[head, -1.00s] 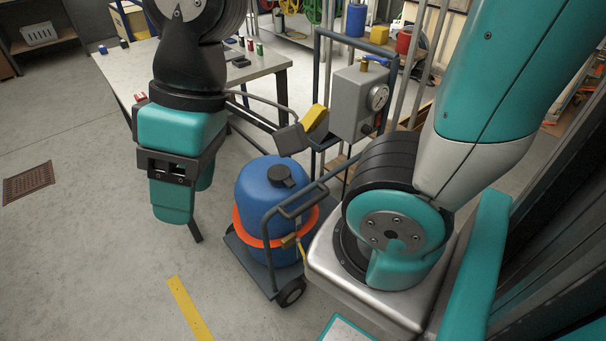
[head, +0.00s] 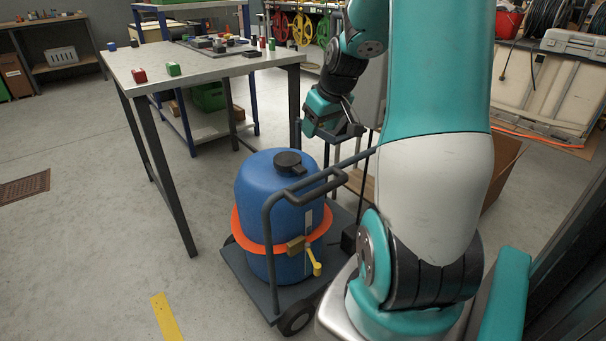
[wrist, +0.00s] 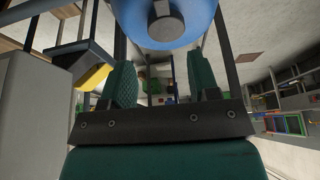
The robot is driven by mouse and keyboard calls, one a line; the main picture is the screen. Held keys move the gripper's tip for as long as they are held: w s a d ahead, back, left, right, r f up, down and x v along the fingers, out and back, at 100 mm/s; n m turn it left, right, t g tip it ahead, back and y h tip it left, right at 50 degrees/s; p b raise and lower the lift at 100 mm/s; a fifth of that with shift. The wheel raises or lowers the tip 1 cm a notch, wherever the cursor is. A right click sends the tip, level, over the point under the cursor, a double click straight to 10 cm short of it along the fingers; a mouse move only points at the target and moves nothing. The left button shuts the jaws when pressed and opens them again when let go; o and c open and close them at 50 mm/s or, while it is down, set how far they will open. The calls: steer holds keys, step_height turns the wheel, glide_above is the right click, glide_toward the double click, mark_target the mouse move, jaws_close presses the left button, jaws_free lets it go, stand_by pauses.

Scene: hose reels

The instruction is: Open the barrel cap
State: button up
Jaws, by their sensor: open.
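The blue barrel (head: 280,205) stands upright on a dark cart, with an orange band around its middle. Its black cap (head: 288,160) sits on top, with a raised grip across it. The cap also shows upside down at the top of the wrist view (wrist: 166,22), on the barrel's blue top (wrist: 205,25). My gripper (head: 340,129) is up and to the right of the cap in the head view, apart from it. In the wrist view its two green fingers (wrist: 160,78) are spread with nothing between them.
The cart's handle (head: 305,188) rises close to the barrel's right side. A yellow-handled valve (head: 315,262) hangs on the barrel's front. A grey workbench (head: 200,65) with small blocks stands to the left. In the wrist view, a grey box (wrist: 30,110) is close at left.

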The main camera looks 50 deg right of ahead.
mark_target(302, 169)
steer(key=b+x, duration=0.4)
steer(key=x, duration=1.1)
steer(key=shift+w+a+f, duration=0.1)
steer(key=shift+w+f, duration=0.05)
steer(key=shift+f, duration=0.25)
steer(key=shift+r, duration=0.1)
jaws_close()
